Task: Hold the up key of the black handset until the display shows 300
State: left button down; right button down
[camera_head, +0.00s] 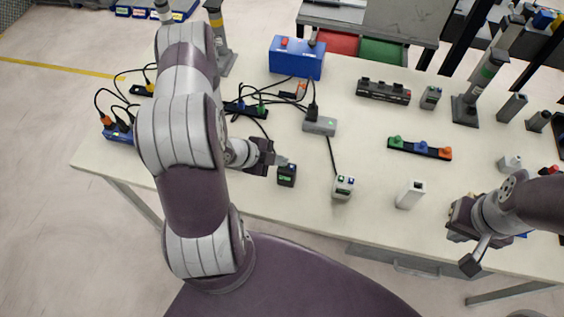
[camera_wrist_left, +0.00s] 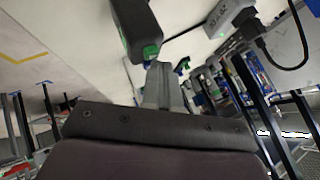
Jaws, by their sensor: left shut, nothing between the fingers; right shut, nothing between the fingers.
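The black handset (camera_head: 287,174) stands on the table in the head view, near the front edge, with green on its face and top. In the left wrist view the handset (camera_wrist_left: 136,28) is at the top, with a green part (camera_wrist_left: 151,51) at its near end. My left gripper (camera_head: 281,160) is shut and empty, its fingertips right beside the handset's top. In the wrist view the shut fingers (camera_wrist_left: 160,78) end close to the green part; I cannot tell whether they touch. The display reading is not legible. My right gripper (camera_head: 461,218) is shut, over the table's front right, fingertips unclear.
A white handset-like device (camera_head: 343,187) and a white block (camera_head: 410,195) stand to the right. A grey box (camera_head: 320,126) with a cable lies behind. A blue box (camera_head: 297,59), cabled strips and a strip with coloured knobs (camera_head: 420,149) are further back.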

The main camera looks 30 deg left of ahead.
pick_arm(q)
jog(key=shift+r+p, duration=0.3)
jog(key=shift+r, duration=0.3)
notch_tip(320, 180, up, 5)
jog(key=p, duration=0.4)
jog(key=shift+r+p, duration=0.1)
jog(key=shift+p, duration=0.25)
dwell(0.3)
